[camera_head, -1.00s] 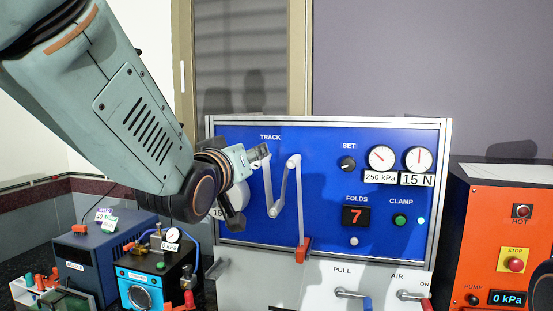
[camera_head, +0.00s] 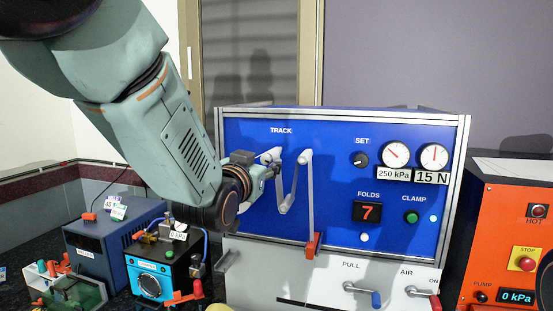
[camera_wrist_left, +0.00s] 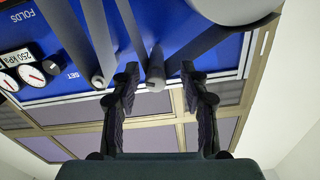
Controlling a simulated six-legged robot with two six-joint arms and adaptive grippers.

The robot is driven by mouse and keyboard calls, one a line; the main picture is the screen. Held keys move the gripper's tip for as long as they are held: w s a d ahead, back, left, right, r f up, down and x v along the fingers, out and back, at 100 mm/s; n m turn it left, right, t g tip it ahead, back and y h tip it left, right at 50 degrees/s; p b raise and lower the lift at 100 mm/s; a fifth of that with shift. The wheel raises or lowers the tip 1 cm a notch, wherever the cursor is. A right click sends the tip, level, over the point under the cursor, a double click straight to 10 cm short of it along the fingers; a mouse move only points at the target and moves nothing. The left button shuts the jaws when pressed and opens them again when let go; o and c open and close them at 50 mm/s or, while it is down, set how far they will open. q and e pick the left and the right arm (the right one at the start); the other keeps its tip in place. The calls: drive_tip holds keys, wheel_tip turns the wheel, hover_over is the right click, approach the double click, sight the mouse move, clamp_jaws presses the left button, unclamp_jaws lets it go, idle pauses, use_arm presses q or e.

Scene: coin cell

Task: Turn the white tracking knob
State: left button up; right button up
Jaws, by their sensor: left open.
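The blue panel (camera_head: 340,190) carries the label TRACK (camera_head: 281,130) at its upper left. A pale knob-like peg (camera_head: 272,155) sticks out just below that label. My left gripper (camera_head: 268,163) is at this peg, coming from the left, and partly hides it. In the left wrist view the open left gripper (camera_wrist_left: 160,70) has a grey peg end (camera_wrist_left: 155,84) between its fingers, nearer the left finger. I cannot tell whether a finger touches it. My right gripper is not in view.
A large white cylinder (camera_wrist_left: 215,8) shows in the wrist view. Small devices stand lower left; an orange pump box (camera_head: 510,230) stands right.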

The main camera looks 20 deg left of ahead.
use_arm(q)
drive_tip(key=shift+s+d+r, duration=0.55)
drive_tip(key=shift+s, duration=0.1)
drive_tip(key=shift+w+a+f, duration=0.25)
drive_tip(key=shift+w, duration=0.2)
drive_tip(key=shift+w+a+f, duration=0.2)
drive_tip(key=shift+w+f, duration=0.05)
drive_tip(key=shift+w, duration=0.2)
drive_tip(key=c, duration=0.3)
drive_tip(key=shift+c, duration=1)
drive_tip(key=shift+s+d+r, duration=0.2)
drive_tip(key=shift+s+d, duration=0.1)
drive_tip(key=c, duration=0.3)
drive_tip(key=shift+a, duration=0.15)
clamp_jaws()
